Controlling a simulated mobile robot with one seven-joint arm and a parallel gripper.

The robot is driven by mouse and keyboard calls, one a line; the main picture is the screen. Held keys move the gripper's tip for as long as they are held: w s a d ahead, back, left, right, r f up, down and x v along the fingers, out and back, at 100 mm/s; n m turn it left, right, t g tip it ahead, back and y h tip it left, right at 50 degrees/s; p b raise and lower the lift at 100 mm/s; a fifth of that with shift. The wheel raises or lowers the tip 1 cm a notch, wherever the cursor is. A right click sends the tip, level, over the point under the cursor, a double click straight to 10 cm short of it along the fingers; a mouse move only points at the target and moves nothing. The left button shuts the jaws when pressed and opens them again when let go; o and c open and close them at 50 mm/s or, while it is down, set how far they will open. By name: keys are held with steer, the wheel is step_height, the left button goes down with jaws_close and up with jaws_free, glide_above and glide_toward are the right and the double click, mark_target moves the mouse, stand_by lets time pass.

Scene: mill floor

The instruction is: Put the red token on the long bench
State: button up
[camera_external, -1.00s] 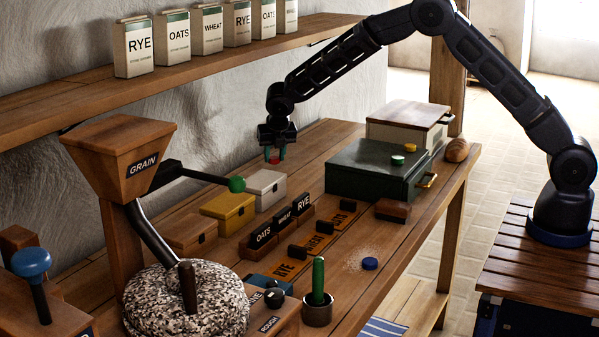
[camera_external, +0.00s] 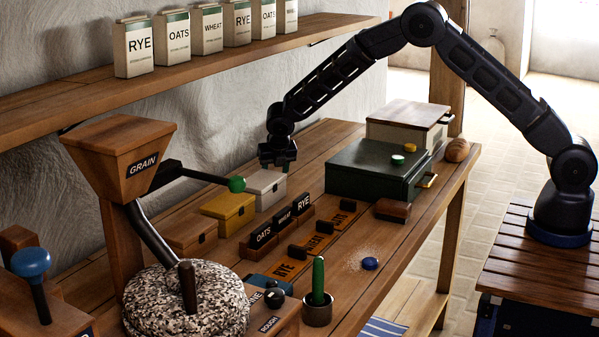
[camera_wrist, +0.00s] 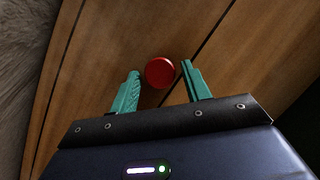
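The red token (camera_wrist: 160,72) shows in the wrist view between my two teal fingertips, over wooden planks, with a small gap to each finger. My gripper (camera_wrist: 160,72) is open around it. In the external view my gripper (camera_external: 278,160) is low over the far side of the long bench (camera_external: 352,290), behind the white box. Its fingertips and the red token are hidden there. The token appears to lie on the bench planks, though its contact is hard to judge.
A white box (camera_external: 265,188), a yellow box (camera_external: 228,212) and a wooden box stand in front of my gripper. A dark green chest (camera_external: 365,170) is to its right. The grain mill's green-knobbed lever (camera_external: 237,184) reaches close on the left. A shelf (camera_external: 200,75) runs along the wall.

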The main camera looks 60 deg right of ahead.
steer(key=shift+o, duration=0.2)
steer(key=shift+r, duration=0.1)
steer(key=v, duration=1.2)
steer(key=s+d+r+m, duration=0.3)
steer(key=s+r+m, duration=0.1)
steer(key=s+r, duration=0.45)
steer(key=s+d+r+m+y, duration=0.1)
steer(key=s+d+r+m, duration=0.2)
steer(key=s+r+m, duration=0.5)
steer(key=s+d+r+m, duration=0.1)
steer(key=s+d+r, duration=0.2)
steer(key=s+r, duration=0.6)
steer(key=s+d+f+m+t+y, duration=0.1)
steer(key=s+m, duration=1.3)
steer(key=s, duration=2)
steer(key=shift+s+d+f+y, duration=0.4)
steer(key=shift+f+y, duration=0.2)
steer(key=shift+f, duration=0.25)
